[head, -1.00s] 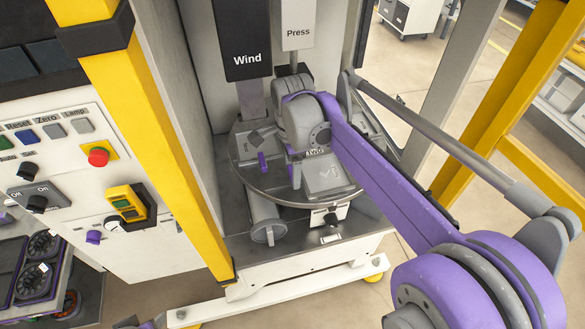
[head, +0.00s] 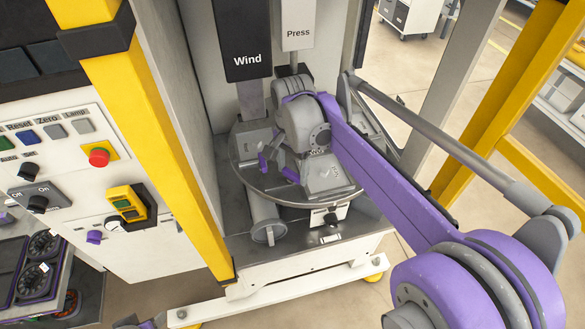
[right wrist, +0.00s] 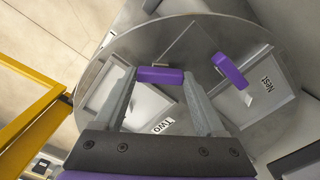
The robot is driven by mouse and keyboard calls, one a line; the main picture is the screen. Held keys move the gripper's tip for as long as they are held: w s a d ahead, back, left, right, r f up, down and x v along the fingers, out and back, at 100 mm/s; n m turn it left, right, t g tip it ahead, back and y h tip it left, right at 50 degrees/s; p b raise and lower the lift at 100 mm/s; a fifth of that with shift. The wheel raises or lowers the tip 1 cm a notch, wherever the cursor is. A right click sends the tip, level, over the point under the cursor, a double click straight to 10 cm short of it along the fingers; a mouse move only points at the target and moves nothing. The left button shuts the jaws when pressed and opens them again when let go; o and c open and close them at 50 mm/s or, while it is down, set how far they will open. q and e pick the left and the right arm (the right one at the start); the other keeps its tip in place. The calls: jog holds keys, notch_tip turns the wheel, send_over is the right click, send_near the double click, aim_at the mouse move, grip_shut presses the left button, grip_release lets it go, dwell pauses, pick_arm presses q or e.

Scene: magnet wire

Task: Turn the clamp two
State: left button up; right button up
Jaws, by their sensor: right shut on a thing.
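The purple handle of clamp two (right wrist: 160,75) lies beside the plate labelled TWO (right wrist: 163,126) in the right wrist view. My right gripper (right wrist: 159,78) is shut on this handle, with one grey finger at each end. In the head view, my right gripper (head: 277,160) reaches down over the round turntable (head: 242,176), and its hand hides part of the plates. A second purple clamp handle (right wrist: 230,70) stands beside the plate labelled Nest (right wrist: 266,84), apart from the fingers.
The black Wind unit (head: 246,40) and the grey Press unit (head: 298,25) hang above the turntable. A yellow post (head: 160,150) stands to its left, beside a control panel (head: 60,150) with buttons. A yellow frame (head: 490,110) stands at the right.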

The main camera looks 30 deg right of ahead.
aim_at(292, 174)
jog(key=n, duration=0.5)
jog(key=shift+n, duration=0.3)
jog(key=n, duration=0.5)
dwell(0.4)
jog(key=o, duration=1.3)
notch_tip(292, 174, up, 11)
jog(key=shift+f+p, duration=0.1)
jog(key=shift+p, duration=0.35)
jog(key=s+a+f+n+t, duration=0.1)
jog(key=s+a+f+t, duration=0.1)
jog(key=s+f, duration=0.3)
jog(key=s+a+f+n+t, duration=0.1)
jog(key=s+a+f, duration=0.1)
jog(key=s+f, duration=0.3)
jog(key=s+a+f+n+t, duration=0.1)
jog(key=s+a+f+t, duration=0.1)
jog(key=s+f, duration=0.3)
jog(key=shift+a+f+t, duration=0.15)
jog(key=shift+a+f, duration=0.05)
jog(key=shift+f, duration=0.5)
jog(key=shift+a+f+t, duration=0.15)
jog(key=shift+a+f, duration=0.05)
jog(key=shift+f, duration=0.45)
